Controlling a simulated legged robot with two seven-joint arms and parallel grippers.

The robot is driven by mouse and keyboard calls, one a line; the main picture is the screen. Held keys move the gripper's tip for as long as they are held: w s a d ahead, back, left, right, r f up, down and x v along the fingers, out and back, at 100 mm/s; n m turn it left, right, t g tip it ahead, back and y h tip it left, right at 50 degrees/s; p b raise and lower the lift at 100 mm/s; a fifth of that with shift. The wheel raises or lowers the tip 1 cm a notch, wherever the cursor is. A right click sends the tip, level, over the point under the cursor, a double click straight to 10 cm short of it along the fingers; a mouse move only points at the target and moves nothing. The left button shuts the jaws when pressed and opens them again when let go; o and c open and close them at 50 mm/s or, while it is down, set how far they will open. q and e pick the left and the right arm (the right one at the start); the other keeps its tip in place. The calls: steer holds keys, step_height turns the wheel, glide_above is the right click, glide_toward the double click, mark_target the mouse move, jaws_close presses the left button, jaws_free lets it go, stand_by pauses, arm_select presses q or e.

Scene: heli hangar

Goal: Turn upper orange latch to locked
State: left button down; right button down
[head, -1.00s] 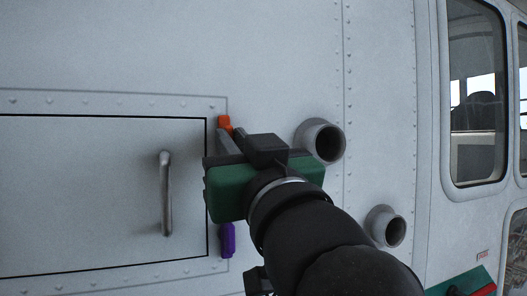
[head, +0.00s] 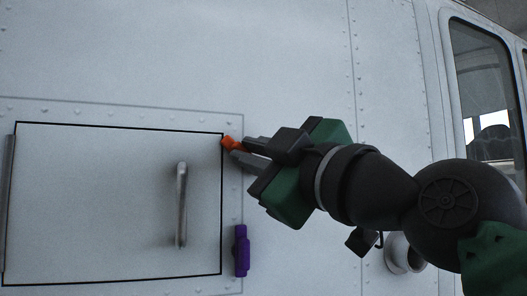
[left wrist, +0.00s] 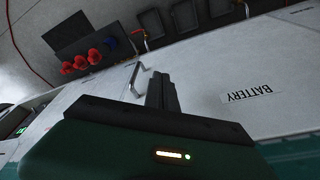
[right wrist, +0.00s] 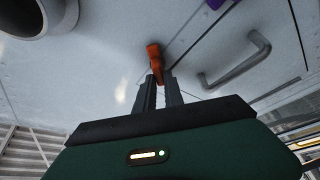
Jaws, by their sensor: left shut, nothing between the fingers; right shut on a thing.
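The upper orange latch (head: 230,143) sits at the top right corner of the closed panel door (head: 110,200). It is tilted, and its outer end reaches the door's edge. My right gripper (head: 244,149) comes in from the right and is shut on the orange latch; the right wrist view also shows the latch (right wrist: 155,58) at its fingertips (right wrist: 159,78). The fingers hide part of the latch. The lower purple latch (head: 241,250) stands upright beside the door's right edge. My left gripper (left wrist: 162,88) is shut and empty in the left wrist view.
A metal handle (head: 181,205) stands out from the door near its right side. A round pipe outlet (head: 405,254) sticks out below my right arm. In the left wrist view, another handle (left wrist: 133,78) and a panel marked BATTERY (left wrist: 250,94) are close to my left gripper.

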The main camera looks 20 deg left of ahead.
steer(key=shift+w+n+g+h+p, duration=0.1)
steer(key=shift+n+g+h+p, duration=0.15)
steer(key=shift+n+g+p, duration=0.65)
steer(key=shift+s+n+g+h+p, duration=0.15)
steer(key=shift+n+p, duration=0.8)
steer(key=shift+n, duration=1.1)
steer(key=shift+w+n+g+h+p, duration=0.15)
steer(key=shift+n+g+h+p, duration=0.3)
steer(key=shift+n+p, duration=0.75)
steer(key=shift+n, duration=0.35)
steer(key=c, duration=1.5)
jaws_free()
steer(key=shift+w, duration=0.1)
steer(key=shift+c, duration=0.2)
steer(key=shift+o, duration=0.5)
steer(key=shift+w+a+f+g, duration=0.1)
steer(key=shift+w+a+g, duration=0.1)
steer(key=shift+w+g, duration=0.1)
steer(key=shift+s, duration=0.1)
steer(key=shift+s, duration=0.1)
